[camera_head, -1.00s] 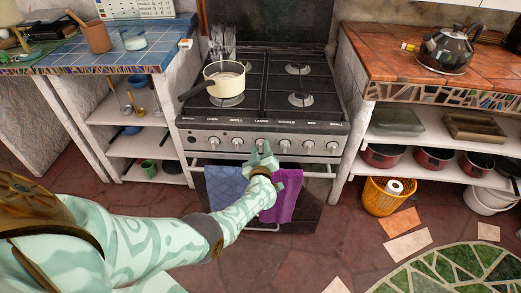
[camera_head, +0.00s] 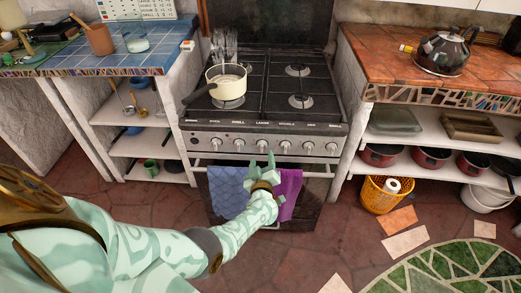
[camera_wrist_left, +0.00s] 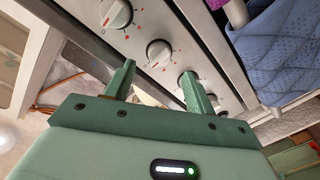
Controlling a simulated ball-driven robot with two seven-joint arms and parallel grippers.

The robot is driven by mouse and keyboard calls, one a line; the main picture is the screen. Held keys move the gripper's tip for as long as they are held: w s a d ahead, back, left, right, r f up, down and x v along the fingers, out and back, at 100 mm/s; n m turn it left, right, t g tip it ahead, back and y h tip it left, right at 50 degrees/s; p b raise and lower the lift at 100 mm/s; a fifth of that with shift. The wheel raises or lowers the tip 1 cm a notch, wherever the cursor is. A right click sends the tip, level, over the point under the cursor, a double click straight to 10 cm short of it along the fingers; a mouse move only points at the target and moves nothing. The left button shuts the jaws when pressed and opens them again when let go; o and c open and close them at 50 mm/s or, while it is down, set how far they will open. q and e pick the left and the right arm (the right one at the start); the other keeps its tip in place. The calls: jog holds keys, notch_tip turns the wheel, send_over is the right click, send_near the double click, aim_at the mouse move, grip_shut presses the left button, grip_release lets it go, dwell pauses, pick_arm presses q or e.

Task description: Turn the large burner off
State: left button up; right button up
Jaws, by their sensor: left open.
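The black stove (camera_head: 262,100) has a row of round knobs on its silver front panel. The knob (camera_head: 261,145) under a label that seems to read "LARGE" is near the middle. My left gripper (camera_head: 263,163) is open just in front of and below that knob, with nothing in its jaws. In the left wrist view a white-faced knob (camera_wrist_left: 158,52) shows beyond and between the open fingertips (camera_wrist_left: 156,78), apart from them. A cream pot (camera_head: 225,80) stands on the left side of the stove top. I see no flame. My right gripper is not in view.
An oven handle bar (camera_head: 315,173) runs below the knobs, with a blue towel (camera_head: 227,190) and a purple towel (camera_head: 290,192) hanging from it. A blue-tiled counter (camera_head: 75,58) stands left, an orange-tiled counter (camera_head: 390,70) right. A yellow basket (camera_head: 383,203) sits on the floor.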

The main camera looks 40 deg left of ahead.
pick_arm(q)
jog(key=p+v, duration=0.3)
jog(key=v, duration=0.8)
jog(key=shift+s+p, duration=0.15)
jog(key=shift+p, duration=0.2)
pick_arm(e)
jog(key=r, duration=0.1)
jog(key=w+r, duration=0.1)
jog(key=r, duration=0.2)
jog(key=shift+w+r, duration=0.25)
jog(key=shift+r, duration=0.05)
